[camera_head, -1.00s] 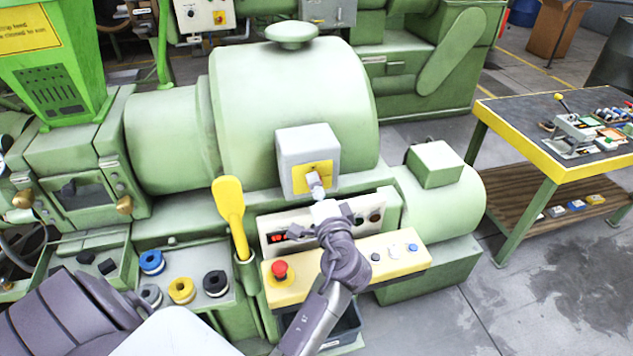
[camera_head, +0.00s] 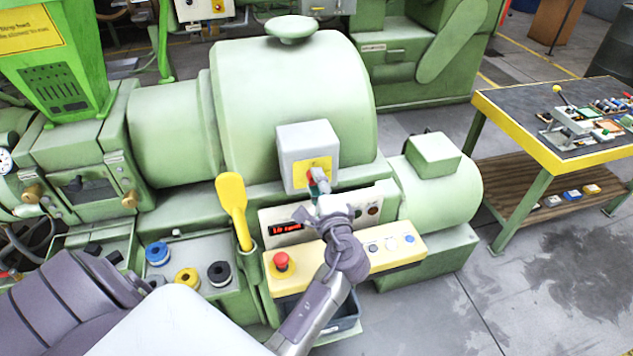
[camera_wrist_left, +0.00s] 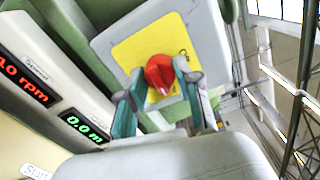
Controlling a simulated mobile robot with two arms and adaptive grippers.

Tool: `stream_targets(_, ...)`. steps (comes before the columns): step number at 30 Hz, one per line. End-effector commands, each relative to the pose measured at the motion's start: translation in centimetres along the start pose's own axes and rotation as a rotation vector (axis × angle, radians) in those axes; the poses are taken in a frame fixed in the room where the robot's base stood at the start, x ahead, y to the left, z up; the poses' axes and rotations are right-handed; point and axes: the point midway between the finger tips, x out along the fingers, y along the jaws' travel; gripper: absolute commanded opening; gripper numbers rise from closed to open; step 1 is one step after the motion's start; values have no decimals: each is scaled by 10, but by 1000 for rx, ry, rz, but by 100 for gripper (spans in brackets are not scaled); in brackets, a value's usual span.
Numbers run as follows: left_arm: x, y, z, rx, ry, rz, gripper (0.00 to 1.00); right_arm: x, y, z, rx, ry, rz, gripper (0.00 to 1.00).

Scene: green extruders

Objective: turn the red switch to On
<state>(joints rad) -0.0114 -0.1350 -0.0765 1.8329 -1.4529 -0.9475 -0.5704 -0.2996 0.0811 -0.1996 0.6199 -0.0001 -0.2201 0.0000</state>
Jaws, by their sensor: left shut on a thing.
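The red switch (camera_wrist_left: 160,74) is a rounded knob on a yellow plate (camera_wrist_left: 130,50) on the front of a grey box (camera_head: 303,142), which is fixed to the green machine. My left gripper (camera_head: 318,182) reaches up to the plate from below. In the left wrist view its two fingers (camera_wrist_left: 166,88) stand on either side of the red knob, shut on it. In the head view a bit of red shows at the fingertips. The knob's markings are mostly hidden. My right gripper is not in view.
Below the box is a panel with lit displays (camera_head: 286,229). A ledge beneath it carries a red button (camera_head: 281,261) and several small buttons.

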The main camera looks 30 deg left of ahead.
Motion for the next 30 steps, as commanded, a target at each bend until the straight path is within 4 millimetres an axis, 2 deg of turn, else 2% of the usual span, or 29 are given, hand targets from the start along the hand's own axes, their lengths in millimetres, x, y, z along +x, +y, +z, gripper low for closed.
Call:
stream_targets(8, 0, -1, 0, 2, 1, -4, 0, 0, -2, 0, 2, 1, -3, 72)
stream_targets(9, 0, -1, 0, 2, 1, -4, 37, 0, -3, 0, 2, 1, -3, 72)
stream_targets(13, 0, -1, 0, 1, 0, -3, 58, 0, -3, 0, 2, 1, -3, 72)
stream_targets(26, 0, 0, 0, -1, 0, -1, 59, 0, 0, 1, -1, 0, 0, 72)
stream_targets(30, 0, 2, 0, -61, 2, -2, 59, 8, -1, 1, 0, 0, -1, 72)
